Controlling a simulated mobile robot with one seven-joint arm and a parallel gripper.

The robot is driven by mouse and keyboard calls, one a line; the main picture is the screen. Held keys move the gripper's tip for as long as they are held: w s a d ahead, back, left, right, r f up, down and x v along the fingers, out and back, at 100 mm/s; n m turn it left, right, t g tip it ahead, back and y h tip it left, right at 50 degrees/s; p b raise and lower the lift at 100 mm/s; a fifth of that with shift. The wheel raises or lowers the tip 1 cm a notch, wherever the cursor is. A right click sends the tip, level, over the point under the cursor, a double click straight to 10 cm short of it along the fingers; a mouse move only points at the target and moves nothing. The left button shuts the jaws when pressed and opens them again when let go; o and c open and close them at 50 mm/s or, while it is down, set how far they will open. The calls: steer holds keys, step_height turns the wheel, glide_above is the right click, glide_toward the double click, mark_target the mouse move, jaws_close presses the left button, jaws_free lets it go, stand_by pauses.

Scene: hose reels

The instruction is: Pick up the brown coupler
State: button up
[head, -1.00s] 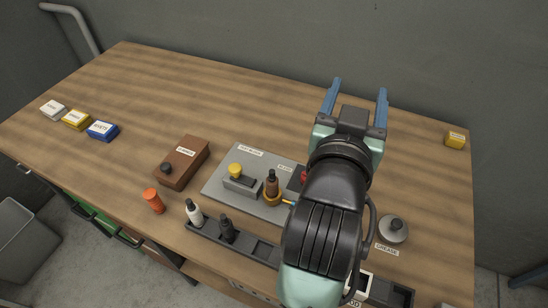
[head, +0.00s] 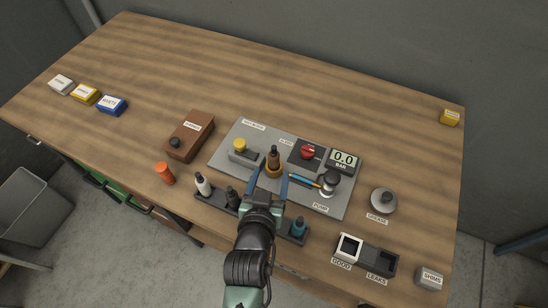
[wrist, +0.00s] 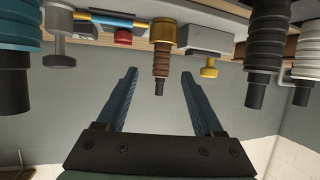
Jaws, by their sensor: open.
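The brown coupler (head: 273,155) stands upright in a gold ring holder (head: 273,171) on the grey test plate. It also shows in the upside-down wrist view (wrist: 161,64), hanging below the gold holder. My gripper (head: 267,176) is open and empty, with its blue fingers pointing at the coupler from the front edge of the table. In the wrist view the gripper (wrist: 159,72) has the coupler lined up between its fingertips. I cannot tell whether the tips reach past the coupler's sides. Nothing is held.
The rack (head: 213,198) in front holds a white coupler (head: 203,184), a black one (head: 232,196) and a teal one (head: 298,227). A yellow-topped fixture (head: 240,147), a red knob (head: 307,152) and a pump (head: 330,182) flank the holder. The back of the table is clear.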

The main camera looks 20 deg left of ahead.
mark_target(273, 164)
steer(key=shift+x, duration=3.75)
steer(key=shift+s+a+f, duration=0.1)
steer(key=shift+a+f, duration=0.05)
jaws_close()
